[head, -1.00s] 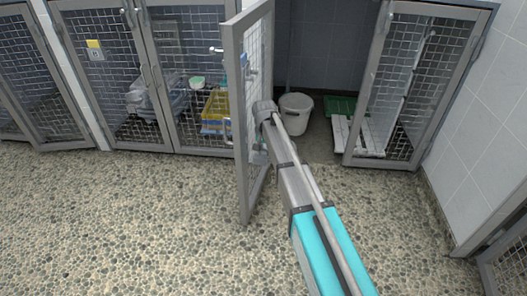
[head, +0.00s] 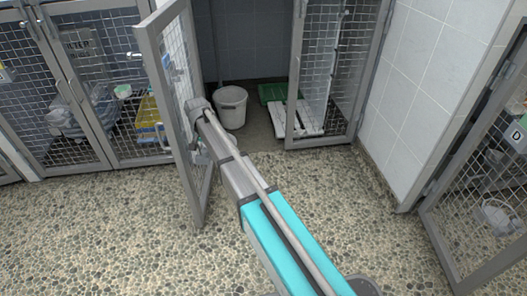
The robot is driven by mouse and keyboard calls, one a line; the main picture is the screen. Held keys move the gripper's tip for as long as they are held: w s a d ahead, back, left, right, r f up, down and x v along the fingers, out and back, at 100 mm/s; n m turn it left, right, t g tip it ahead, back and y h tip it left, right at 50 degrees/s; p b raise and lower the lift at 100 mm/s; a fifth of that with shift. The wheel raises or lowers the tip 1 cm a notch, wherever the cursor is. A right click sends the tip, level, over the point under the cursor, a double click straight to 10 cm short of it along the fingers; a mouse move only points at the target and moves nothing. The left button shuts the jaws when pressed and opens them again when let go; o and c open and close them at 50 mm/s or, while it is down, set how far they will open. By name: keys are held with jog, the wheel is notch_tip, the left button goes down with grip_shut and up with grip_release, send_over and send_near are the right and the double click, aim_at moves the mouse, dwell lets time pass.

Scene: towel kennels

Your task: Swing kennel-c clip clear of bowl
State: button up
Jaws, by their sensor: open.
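An open kennel door (head: 199,205) with a grey frame and wire mesh stands swung out into the aisle. My arm reaches up to its right side. My gripper (head: 179,76) shows only in part through the mesh, small and unclear; it is open. I cannot tell whether it touches the door. No clip can be made out for sure. A small green and white bowl (head: 123,91) shows behind mesh in the closed kennel at the left. A pale, bowl-like thing (head: 497,216) shows behind the mesh of the kennel tagged D (head: 517,136).
A white bucket (head: 231,106), a green tray (head: 273,93) and a white slatted board (head: 294,119) stand inside the open kennel. A second mesh door (head: 329,60) stands at its right. A tiled wall (head: 408,95) follows. The pebbled floor (head: 95,235) in front is clear.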

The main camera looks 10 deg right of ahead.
jog(key=shift+r+p, duration=6.65)
jog(key=shift+r, duration=0.35)
jog(key=s+d+n, duration=0.2)
jog(key=s+d, duration=1.8)
jog(key=shift+s+f+n+b, duration=0.25)
jog(key=shift+s+n+b, duration=0.05)
jog(key=shift+s, duration=0.05)
jog(key=shift+o, duration=0.2)
jog(key=shift+o, duration=1.2)
jog(key=shift+w, duration=0.3)
jog(key=n, duration=0.6)
send_over(205, 150)
jog(key=shift+w, duration=0.15)
